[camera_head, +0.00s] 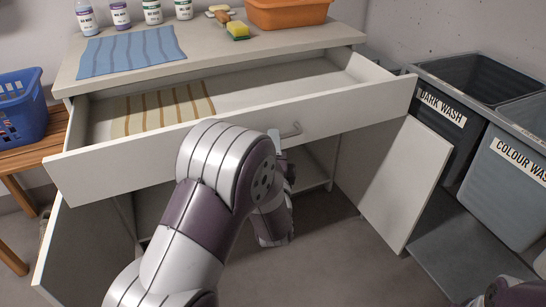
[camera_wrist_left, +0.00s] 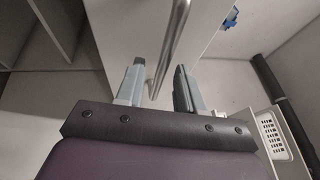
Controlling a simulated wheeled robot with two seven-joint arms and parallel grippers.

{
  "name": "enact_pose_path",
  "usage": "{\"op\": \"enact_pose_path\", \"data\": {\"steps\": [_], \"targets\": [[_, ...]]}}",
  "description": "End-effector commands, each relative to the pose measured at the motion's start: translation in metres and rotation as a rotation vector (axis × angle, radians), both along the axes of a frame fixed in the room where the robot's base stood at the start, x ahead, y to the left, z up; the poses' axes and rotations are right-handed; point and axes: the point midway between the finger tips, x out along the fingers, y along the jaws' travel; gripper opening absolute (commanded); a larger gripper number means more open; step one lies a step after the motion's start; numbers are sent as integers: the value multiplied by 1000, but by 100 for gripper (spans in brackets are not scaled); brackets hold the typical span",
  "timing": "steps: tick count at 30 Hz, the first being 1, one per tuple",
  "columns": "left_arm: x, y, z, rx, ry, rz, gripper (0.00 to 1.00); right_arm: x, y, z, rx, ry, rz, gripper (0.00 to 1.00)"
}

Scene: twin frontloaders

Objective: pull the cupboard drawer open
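The cupboard drawer (camera_head: 350,114) stands well out of the white cupboard, and its inside shows, with a yellow-and-brown striped cloth (camera_head: 165,108) lying in it. Its metal bar handle (camera_head: 291,131) is on the middle of the drawer front. My left gripper (camera_head: 275,140) is at the handle, largely hidden behind my own left arm in the head view. In the left wrist view the handle (camera_wrist_left: 172,50) runs between the two fingers of the left gripper (camera_wrist_left: 160,85). The fingers are apart, with gaps showing beside the bar. My right gripper is not in view.
Both cupboard doors, left (camera_head: 85,245) and right (camera_head: 406,183), hang open below the drawer. Labelled dark wash (camera_head: 447,150) and colour wash (camera_head: 505,190) bins stand at right. A blue basket (camera_head: 20,112) sits on a wooden bench. Bottles, a blue cloth (camera_head: 130,50) and an orange tub (camera_head: 288,14) are on top.

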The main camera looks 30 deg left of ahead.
Motion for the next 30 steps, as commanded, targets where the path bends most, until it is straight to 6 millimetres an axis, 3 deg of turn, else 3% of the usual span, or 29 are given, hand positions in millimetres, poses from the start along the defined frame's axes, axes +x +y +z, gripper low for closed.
{"op": "enact_pose_path", "data": {"steps": [9, 15, 30], "targets": [[-67, -35, -11, 2, 8, -7, 37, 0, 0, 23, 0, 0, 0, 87], [-99, -51, -19, 1, 5, -4, 37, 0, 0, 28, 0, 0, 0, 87], [-106, -53, -21, 1, 3, 0, 37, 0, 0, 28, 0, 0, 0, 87]]}}
